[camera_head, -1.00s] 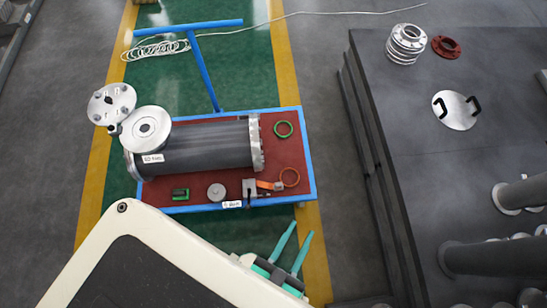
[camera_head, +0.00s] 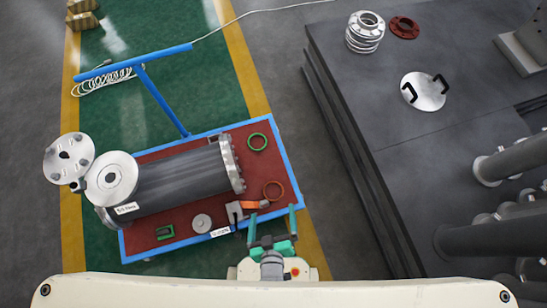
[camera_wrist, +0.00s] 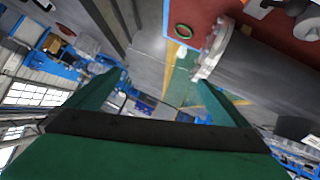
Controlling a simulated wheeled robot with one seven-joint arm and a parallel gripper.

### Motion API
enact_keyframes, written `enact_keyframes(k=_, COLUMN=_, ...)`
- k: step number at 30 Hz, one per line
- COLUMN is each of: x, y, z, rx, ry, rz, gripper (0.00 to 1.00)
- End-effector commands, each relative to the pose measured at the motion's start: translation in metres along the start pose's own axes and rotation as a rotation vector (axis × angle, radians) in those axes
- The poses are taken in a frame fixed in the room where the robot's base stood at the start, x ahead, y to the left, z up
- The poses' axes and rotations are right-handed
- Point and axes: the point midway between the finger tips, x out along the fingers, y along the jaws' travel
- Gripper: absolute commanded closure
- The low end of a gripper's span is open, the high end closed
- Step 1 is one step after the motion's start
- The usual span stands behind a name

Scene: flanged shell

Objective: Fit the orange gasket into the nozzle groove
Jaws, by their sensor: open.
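The grey shell (camera_head: 180,178) lies along the cart. Its nozzle (camera_head: 112,176) faces up at the left end, with a pale round face; the groove is too small to make out clearly. A bolted round cover (camera_head: 69,158) sits beside the nozzle, off its face. My gripper (camera_head: 272,220) is open and empty, with green fingers, near the cart's front right edge and the gasket. Its fingers (camera_wrist: 160,88) also show in the wrist view.
A green ring (camera_head: 257,142) lies behind the gasket; it also shows in the wrist view (camera_wrist: 183,31). A grey block with an orange part (camera_head: 245,208), a grey disc (camera_head: 202,221) and a green piece (camera_head: 165,232) lie along the front. A dark platform (camera_head: 430,130) stands right.

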Motion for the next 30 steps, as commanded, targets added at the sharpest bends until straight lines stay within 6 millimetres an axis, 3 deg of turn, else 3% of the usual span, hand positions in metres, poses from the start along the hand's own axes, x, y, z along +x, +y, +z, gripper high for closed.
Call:
enact_keyframes(k=1, x=0.024, y=-0.009, z=0.015, rx=-0.06, ry=-0.034, rz=-0.023, gripper=0.0)
enact_keyframes(k=6, x=0.092, y=-0.036, z=0.067, rx=-0.283, ry=-0.177, rz=-0.118, gripper=0.0)
enact_keyframes(k=15, x=0.198, y=-0.06, z=0.131, rx=-0.654, ry=-0.403, rz=-0.329, gripper=0.0)
enact_keyframes(k=24, x=0.278, y=-0.063, z=0.146, rx=-1.001, ry=-0.569, rz=-0.616, gripper=0.0)
enact_keyframes(k=30, x=0.303, y=-0.058, z=0.139, rx=-1.157, ry=-0.63, rz=-0.785, gripper=0.0)
